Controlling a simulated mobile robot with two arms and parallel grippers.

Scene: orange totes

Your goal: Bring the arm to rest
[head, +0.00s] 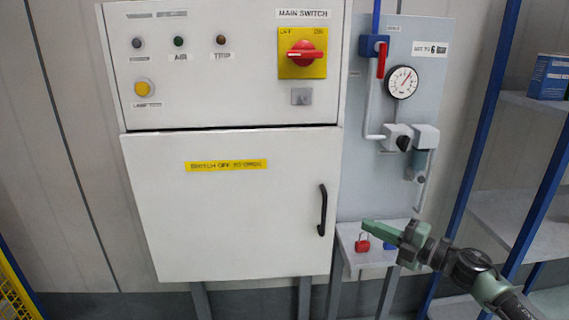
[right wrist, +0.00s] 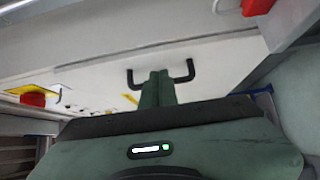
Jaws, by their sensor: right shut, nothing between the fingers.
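My right gripper (head: 367,226) is at the lower right of the head view, its arm coming in from the lower right corner. Its green fingers are shut with nothing between them and point left, in front of a small shelf. In the right wrist view the closed fingers (right wrist: 157,88) point toward the cabinet's black handle (right wrist: 161,80); I cannot tell the gap between them. My left gripper is in neither view.
The white cabinet (head: 160,230) has its door closed, with a black handle (head: 322,210) and a red main switch (head: 303,54). A red padlock (head: 362,245) is at the small shelf (head: 365,261). Blue shelving posts (head: 486,130) stand at right.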

